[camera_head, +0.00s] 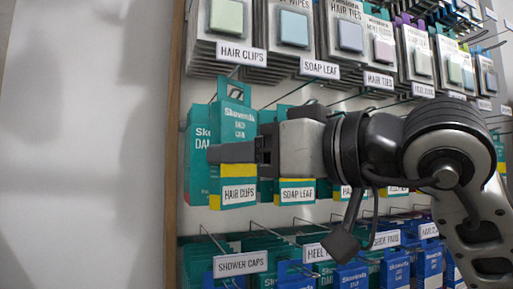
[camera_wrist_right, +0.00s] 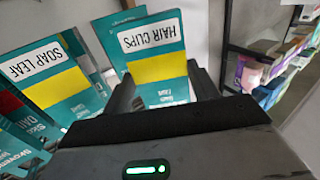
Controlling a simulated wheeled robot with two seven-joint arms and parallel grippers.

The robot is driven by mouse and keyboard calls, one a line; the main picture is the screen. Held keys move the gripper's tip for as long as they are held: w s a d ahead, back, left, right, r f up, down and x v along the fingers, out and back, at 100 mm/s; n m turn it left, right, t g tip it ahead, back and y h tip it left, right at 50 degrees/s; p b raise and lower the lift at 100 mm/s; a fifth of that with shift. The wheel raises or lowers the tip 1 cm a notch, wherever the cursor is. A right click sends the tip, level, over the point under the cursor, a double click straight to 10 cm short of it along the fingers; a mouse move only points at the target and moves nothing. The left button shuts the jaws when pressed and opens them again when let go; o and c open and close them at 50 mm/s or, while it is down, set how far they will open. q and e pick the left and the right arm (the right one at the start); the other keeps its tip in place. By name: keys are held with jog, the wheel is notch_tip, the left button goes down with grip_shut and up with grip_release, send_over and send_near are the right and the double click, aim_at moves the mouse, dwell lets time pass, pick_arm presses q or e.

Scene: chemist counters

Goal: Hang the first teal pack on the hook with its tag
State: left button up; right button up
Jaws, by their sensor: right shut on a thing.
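My right gripper (camera_head: 225,153) comes in from the right and is shut on a teal pack (camera_head: 232,124) with a yellow band near its bottom. The pack hangs upright, with its hanging tab (camera_head: 236,90) at the top. The same pack (camera_wrist_right: 172,92) shows upside down between the fingers in the right wrist view. A white "HAIR CLIPS" tag (camera_head: 239,193) shows over the pack's lower part. Another teal pack (camera_head: 197,150) is behind it, to the left. The hook's contact with the tab is too small to make out. My left gripper is not in view.
A "SOAP LEAF" tag (camera_head: 297,192) and more teal packs are just right, partly behind my arm. Grey card packs (camera_head: 229,30) hang above. A "SHOWER CAPS" tag (camera_head: 240,264) is on the row below. A brown upright edge (camera_head: 171,150) bounds the rack at left.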

jog(key=shift+w+a+p, duration=0.3)
jog(key=shift+w+p, duration=0.05)
jog(key=shift+w, duration=0.55)
jog(key=shift+w+a+p, duration=0.25)
jog(key=shift+w+p, duration=0.05)
jog(key=shift+w, duration=0.55)
jog(key=shift+w+a+f+b, duration=0.2)
jog(key=shift+w+f+b, duration=0.1)
jog(key=shift+w, duration=0.35)
jog(key=o, duration=1.1)
jog(key=shift+c, duration=0.2)
